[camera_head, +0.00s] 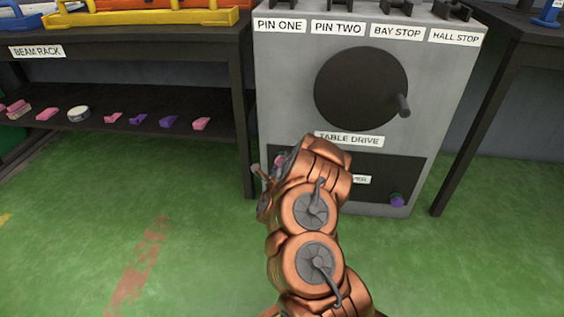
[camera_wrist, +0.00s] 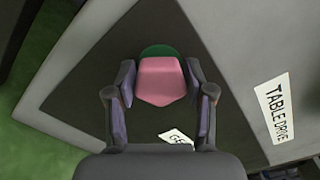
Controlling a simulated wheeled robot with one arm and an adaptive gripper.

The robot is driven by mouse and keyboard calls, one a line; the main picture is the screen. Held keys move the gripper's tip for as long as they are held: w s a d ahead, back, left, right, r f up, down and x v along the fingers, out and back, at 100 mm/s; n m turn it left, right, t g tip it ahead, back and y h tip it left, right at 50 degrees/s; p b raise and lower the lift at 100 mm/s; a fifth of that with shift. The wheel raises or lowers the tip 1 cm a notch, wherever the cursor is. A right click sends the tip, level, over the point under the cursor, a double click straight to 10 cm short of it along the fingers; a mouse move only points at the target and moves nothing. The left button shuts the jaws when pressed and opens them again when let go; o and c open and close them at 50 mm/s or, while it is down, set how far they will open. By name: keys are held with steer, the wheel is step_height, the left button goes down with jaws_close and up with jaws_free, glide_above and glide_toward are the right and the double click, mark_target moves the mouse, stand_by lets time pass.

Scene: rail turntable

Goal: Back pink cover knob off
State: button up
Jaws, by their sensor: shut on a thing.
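The pink cover knob (camera_wrist: 160,80) sits on the dark cover panel (camera_wrist: 85,88), with a dark green round part (camera_wrist: 158,51) showing behind it. My gripper (camera_wrist: 158,88) has a finger on each side of the knob and is shut on it. In the head view my copper arm hides most of the knob and the panel's left part; a small bit of pink (camera_head: 280,160) shows beside the wrist. A purple knob (camera_head: 397,200) is at the lower right of the same dark panel. A partly hidden white label (camera_wrist: 177,138) lies below the pink knob in the wrist view.
The grey cabinet (camera_head: 270,90) carries a round table drive wheel (camera_head: 360,88) with a handle sticking out above the panel. A dark rack (camera_head: 225,100) stands to the left, its low shelf holding several small pieces. Green floor is open at the left front.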

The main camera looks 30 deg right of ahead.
steer(key=n+p, duration=0.4)
steer(key=n, duration=0.2)
steer(key=shift+r, duration=0.15)
steer(key=n+p, duration=0.4)
steer(key=n, duration=0.1)
steer(key=shift+n, duration=0.3)
steer(key=n+p, duration=0.3)
steer(key=n, duration=0.1)
steer(key=shift+n+p, duration=1.05)
steer(key=shift+n, duration=0.15)
steer(key=n+p, duration=0.3)
steer(key=n, duration=0.1)
steer(key=shift+n+p, duration=0.3)
steer(key=shift+p, duration=0.05)
steer(key=shift+f, duration=0.2)
steer(key=o, duration=1.1)
